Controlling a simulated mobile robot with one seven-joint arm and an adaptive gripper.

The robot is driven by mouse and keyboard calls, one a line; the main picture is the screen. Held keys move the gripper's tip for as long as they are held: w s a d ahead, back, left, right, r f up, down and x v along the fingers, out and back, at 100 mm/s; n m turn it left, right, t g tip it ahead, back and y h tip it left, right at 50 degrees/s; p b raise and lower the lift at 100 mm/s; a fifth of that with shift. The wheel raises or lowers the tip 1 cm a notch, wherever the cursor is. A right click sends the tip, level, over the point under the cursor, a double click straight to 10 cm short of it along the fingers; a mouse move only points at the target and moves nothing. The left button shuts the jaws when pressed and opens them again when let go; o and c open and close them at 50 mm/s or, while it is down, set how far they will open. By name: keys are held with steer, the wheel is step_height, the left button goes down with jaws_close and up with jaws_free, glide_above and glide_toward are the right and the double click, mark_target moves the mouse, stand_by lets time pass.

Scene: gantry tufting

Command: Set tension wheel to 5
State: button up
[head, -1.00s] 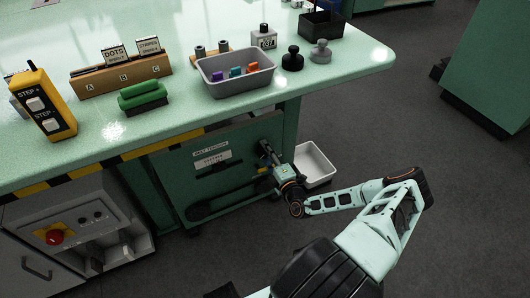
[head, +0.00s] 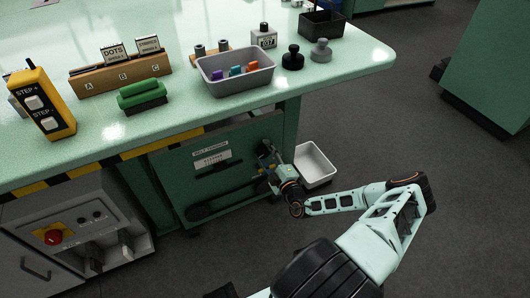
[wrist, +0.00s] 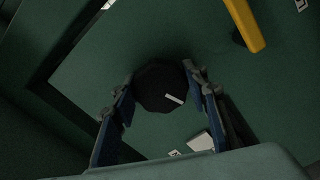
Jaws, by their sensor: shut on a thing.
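The tension wheel (wrist: 160,84) is a dark, many-sided knob with a white mark on its face, seen in the wrist view. The mark points toward the lower right of that picture. My gripper (wrist: 163,112) has one finger on each side of the wheel and is shut on it. In the head view my gripper (head: 266,162) reaches the right part of the green panel (head: 170,172) under the table, and it hides the wheel there. A belt tension label (head: 211,153) with a scale is on the panel; its numbers are too small to read.
A yellow bar (wrist: 244,24) stands out near the wheel at the upper right of the wrist view. A white bin (head: 316,163) is on the floor right of the panel. The table (head: 345,82) overhangs the panel and carries a grey tray (head: 233,88).

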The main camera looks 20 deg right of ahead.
mark_target(261, 127)
steer(key=o, duration=1.2)
steer(key=shift+c, duration=0.2)
steer(key=r, duration=1)
steer(key=shift+d, duration=0.4)
steer(key=shift+a+r, duration=0.1)
steer(key=shift+a, duration=0.15)
